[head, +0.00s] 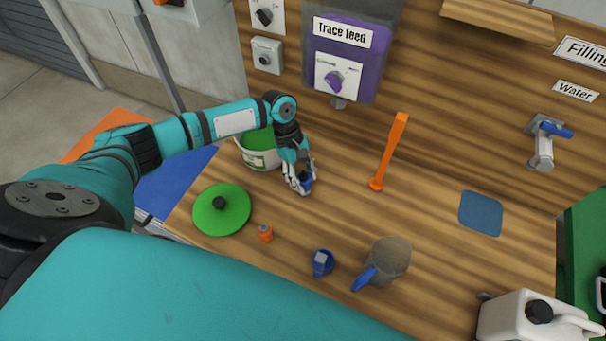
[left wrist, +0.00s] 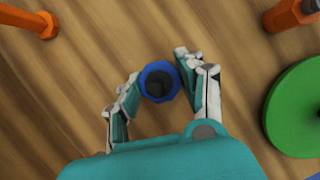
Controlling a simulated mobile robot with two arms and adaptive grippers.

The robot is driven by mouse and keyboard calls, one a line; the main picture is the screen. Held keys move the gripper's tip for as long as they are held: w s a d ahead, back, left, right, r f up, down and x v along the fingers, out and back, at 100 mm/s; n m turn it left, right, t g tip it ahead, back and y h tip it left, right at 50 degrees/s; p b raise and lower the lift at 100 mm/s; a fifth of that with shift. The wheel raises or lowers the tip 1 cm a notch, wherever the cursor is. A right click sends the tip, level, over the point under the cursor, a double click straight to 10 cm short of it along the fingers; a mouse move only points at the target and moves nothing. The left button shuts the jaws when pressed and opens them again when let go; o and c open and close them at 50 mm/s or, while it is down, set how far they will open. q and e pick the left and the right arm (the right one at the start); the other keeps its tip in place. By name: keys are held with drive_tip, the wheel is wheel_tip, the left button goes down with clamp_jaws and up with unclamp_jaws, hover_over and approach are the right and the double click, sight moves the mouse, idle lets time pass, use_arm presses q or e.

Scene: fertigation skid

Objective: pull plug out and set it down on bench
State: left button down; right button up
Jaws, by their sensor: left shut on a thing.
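My left gripper (head: 301,186) is shut on a small blue piece (head: 307,181), which looks like the plug. In the left wrist view the blue plug (left wrist: 159,82) shows as a blue rim around a dark hollow. The fingers of my left gripper (left wrist: 161,84) stand on both sides of it. The gripper points down at the wooden bench (head: 345,222), in front of the green-and-white bucket (head: 256,157). I cannot tell whether the plug touches the bench. My right gripper is not in view.
An orange tool (head: 390,150) is to the right. A white canister (head: 530,318) stands front right. The bench middle is clear.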

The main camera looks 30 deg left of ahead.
use_arm(q)
drive_tip(key=shift+f, duration=0.15)
drive_tip(key=c, duration=0.7)
unclamp_jaws()
drive_tip(key=v, duration=1.2)
drive_tip(key=shift+w, duration=0.1)
